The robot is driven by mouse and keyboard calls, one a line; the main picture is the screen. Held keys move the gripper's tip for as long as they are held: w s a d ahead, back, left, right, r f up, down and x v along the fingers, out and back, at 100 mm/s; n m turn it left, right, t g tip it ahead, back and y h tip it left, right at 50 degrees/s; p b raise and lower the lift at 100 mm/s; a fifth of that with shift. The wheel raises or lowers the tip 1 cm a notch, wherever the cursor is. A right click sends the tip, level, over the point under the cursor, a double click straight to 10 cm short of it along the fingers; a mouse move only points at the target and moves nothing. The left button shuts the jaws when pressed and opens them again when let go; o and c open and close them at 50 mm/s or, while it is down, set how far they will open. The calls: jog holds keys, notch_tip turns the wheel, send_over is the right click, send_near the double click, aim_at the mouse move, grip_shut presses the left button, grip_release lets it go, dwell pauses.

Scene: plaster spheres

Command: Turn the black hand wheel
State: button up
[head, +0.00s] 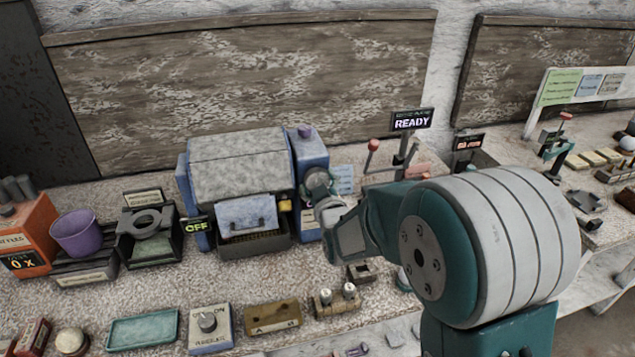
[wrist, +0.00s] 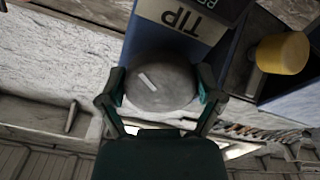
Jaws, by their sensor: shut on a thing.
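The hand wheel (wrist: 165,88) shows in the wrist view as a dark round disc with a short pale mark on its face. It sits on the blue side of a machine, just below a sign reading TIP (wrist: 183,18), upside down in this view. My gripper (wrist: 160,93) is shut on the wheel, one finger on its left edge and one on its right. In the head view my gripper (head: 320,188) is at the right side of the blue and grey machine (head: 240,165). My arm and gripper hide most of the wheel there.
A yellow knob (wrist: 283,53) juts out beside the wheel. An OFF sign (head: 196,227) is at the machine's left and a READY sign (head: 411,120) stands behind my arm. A purple cup (head: 76,235) is at left.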

jog(key=n, duration=0.6)
jog(key=shift+r, duration=0.1)
jog(key=n, duration=0.6)
jog(key=shift+n, duration=0.4)
jog(key=n, duration=1.2)
jog(key=shift+s+a, duration=0.1)
jog(key=shift+s, duration=0.05)
jog(key=shift+n, duration=0.3)
jog(key=o, duration=0.9)
jog(key=shift+f, duration=0.2)
jog(key=shift+r, duration=0.15)
jog(key=shift+r, duration=0.1)
